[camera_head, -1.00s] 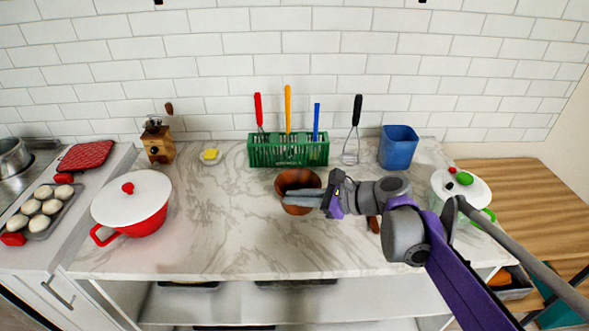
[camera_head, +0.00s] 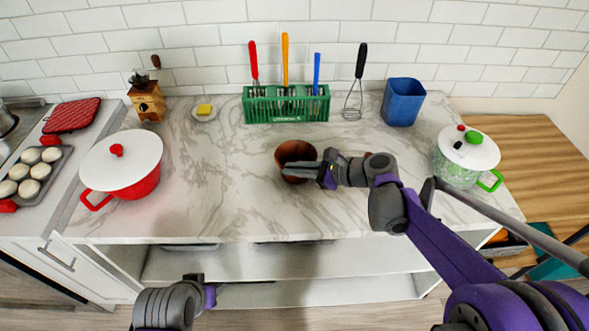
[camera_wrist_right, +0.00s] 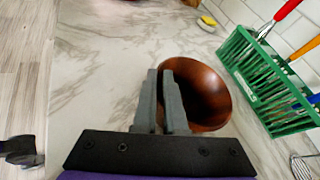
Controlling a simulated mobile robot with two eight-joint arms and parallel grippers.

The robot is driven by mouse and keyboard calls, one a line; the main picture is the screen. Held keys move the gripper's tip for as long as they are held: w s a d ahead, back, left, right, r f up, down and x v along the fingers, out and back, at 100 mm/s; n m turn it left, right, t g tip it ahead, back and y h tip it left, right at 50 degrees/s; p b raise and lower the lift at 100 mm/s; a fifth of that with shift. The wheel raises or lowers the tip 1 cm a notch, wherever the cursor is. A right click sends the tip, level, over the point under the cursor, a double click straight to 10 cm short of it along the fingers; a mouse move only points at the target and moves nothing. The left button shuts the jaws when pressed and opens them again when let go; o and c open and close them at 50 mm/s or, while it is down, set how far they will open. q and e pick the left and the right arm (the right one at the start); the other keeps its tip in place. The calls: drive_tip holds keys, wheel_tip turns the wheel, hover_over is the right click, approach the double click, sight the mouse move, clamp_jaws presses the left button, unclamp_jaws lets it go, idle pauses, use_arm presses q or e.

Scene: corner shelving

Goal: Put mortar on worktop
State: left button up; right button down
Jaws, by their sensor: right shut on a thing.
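The mortar, a round reddish-brown wooden bowl (camera_head: 290,152), is at the middle of the white marble worktop (camera_head: 225,190), in front of the green rack. It looks upright with its mouth up. I cannot tell whether its base touches the marble. My right gripper (camera_head: 292,169) reaches in from the right and is shut on the mortar's near wall. In the right wrist view the two grey fingers (camera_wrist_right: 167,80) are close together at the rim of the mortar (camera_wrist_right: 208,95). My left gripper (camera_head: 245,284) is low in front of the worktop, empty-looking; its finger gap is unclear.
The green rack (camera_head: 286,108) holds utensils. A whisk (camera_head: 356,95) and a blue container (camera_head: 403,102) stand right of it. A red pot (camera_head: 122,170) is left, a green-handled pot (camera_head: 465,160) right. A grinder (camera_head: 147,100) and sponge dish (camera_head: 204,112) are behind. Marble left of the mortar is clear.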

drive_tip(key=shift+f, duration=0.25)
drive_tip(key=shift+f, duration=0.15)
drive_tip(key=c, duration=1)
unclamp_jaws()
